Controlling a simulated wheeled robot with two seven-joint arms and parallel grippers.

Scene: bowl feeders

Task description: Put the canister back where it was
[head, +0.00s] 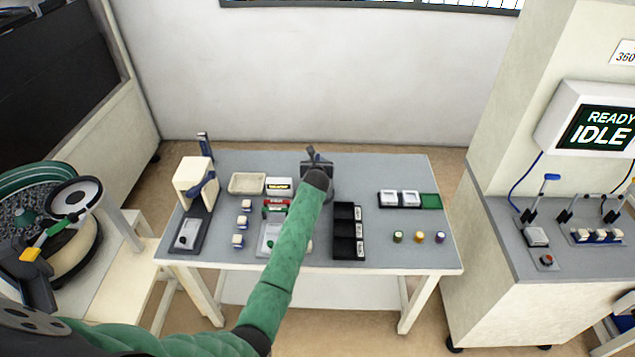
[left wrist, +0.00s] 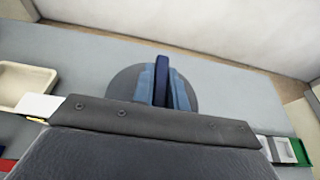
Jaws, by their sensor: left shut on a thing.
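My left gripper (head: 311,153) is at the back middle of the grey table, at the end of the green arm. In the left wrist view, its light blue fingers (left wrist: 163,86) are shut on a narrow dark blue upright piece, which looks like part of the canister (left wrist: 161,70). A round dark grey disc (left wrist: 124,84) lies behind the fingers; I cannot tell whether it is part of the canister or a spot on the table. The gripper body hides the canister's lower part, so contact with the table cannot be seen. My right gripper is not in view.
On the table (head: 400,170), a beige tray (head: 247,183) lies left of my gripper, and a black bin rack (head: 347,230) stands in front, to its right. Right are white parts (head: 400,198) and several small colored cylinders. A bowl feeder (head: 70,215) stands far left.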

